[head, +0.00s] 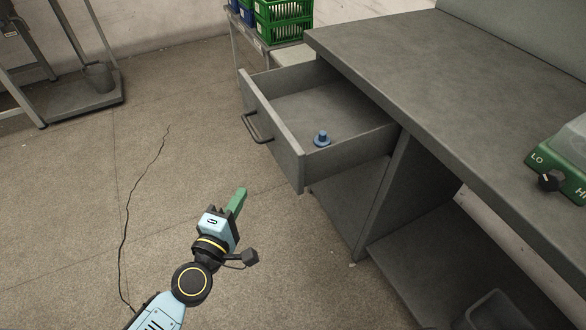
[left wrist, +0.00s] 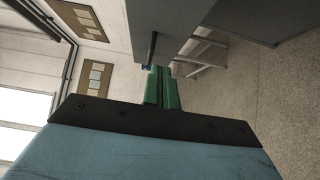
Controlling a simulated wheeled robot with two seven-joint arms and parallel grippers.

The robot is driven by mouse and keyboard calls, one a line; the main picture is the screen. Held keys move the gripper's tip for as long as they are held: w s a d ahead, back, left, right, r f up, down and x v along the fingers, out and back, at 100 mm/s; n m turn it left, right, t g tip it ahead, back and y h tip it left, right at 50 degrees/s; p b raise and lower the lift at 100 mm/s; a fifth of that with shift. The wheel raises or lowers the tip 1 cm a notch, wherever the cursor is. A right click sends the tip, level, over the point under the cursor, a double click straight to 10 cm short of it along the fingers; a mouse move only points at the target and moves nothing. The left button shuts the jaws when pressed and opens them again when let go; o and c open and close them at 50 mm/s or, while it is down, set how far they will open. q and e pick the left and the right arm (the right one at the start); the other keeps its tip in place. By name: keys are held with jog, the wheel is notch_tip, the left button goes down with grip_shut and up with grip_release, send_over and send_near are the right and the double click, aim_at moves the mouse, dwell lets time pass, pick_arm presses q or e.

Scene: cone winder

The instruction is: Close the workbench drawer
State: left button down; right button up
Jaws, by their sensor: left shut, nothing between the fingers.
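The grey workbench drawer (head: 276,134) stands pulled out from under the left end of the workbench (head: 430,62) in the head view. Its dark bar handle (head: 257,128) is on the front panel. A small blue knob-like object (head: 321,139) stands inside the drawer near its front right. My left gripper (head: 238,198) has green fingers, shut and empty, in front of and below the drawer front, apart from it. In the left wrist view the green fingers (left wrist: 161,88) are together, with a grey panel (left wrist: 180,25) beyond them. My right gripper is not in view.
A green box with a dial (head: 555,178) is on the bench top at right. A lower shelf (head: 440,275) lies under the bench.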

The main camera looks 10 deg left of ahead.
pick_arm(q)
send_near(279, 148)
jog(key=w+a, duration=0.3)
jog(key=w+d, duration=0.2)
jog(key=d, duration=0.1)
jog(key=shift+w+f, duration=0.15)
jog(key=shift+f, duration=0.05)
jog(key=shift+w+d, duration=0.25)
jog(key=shift+d, duration=0.25)
